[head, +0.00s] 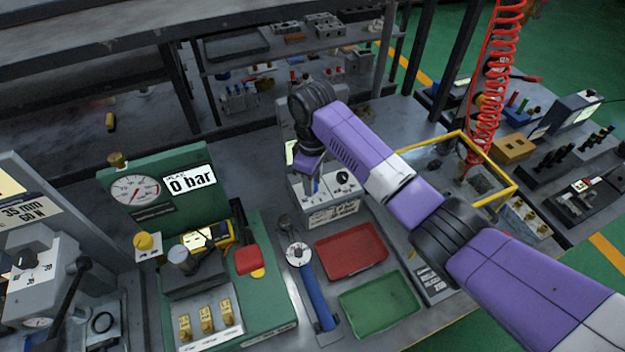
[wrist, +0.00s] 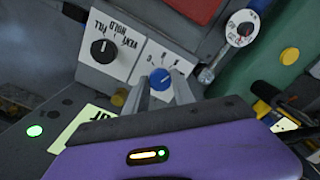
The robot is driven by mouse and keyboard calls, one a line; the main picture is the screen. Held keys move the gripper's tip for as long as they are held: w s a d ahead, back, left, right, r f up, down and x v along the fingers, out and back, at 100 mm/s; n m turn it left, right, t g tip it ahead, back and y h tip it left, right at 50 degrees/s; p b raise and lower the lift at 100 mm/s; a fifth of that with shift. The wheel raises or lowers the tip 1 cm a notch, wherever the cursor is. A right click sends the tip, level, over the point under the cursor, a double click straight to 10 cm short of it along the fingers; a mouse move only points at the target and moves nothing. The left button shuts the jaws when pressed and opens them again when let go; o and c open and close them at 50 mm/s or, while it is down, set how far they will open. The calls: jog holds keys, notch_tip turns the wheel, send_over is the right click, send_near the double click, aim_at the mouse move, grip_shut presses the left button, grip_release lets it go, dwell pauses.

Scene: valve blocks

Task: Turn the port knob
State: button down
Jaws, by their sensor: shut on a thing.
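The blue knob (wrist: 160,78) sits on a white panel with small letters around it, one of them a C. My gripper (wrist: 161,85) points at that panel with one finger on each side of the knob, shut on it. In the head view my gripper (head: 312,184) comes down onto the left part of the small white-topped control box, and the blue knob is hidden there. Beside it is a black knob (wrist: 104,50) marked VENT, HOLD and FILL, which my gripper does not touch. The black knob also shows in the head view (head: 343,178).
A red tray (head: 351,251) and a green tray (head: 380,306) lie in front of the box. A blue-handled torque tool (head: 314,290) lies left of them. A green gauge stand (head: 190,190) reads 0 bar. A yellow frame (head: 487,200) stands to the right.

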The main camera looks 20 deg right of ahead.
dwell(0.3)
jog(key=c, duration=1.1)
grip_release()
jog(key=shift+o, duration=0.2)
jog(key=shift+r+b, duration=0.65)
jog(key=shift+r, duration=3.25)
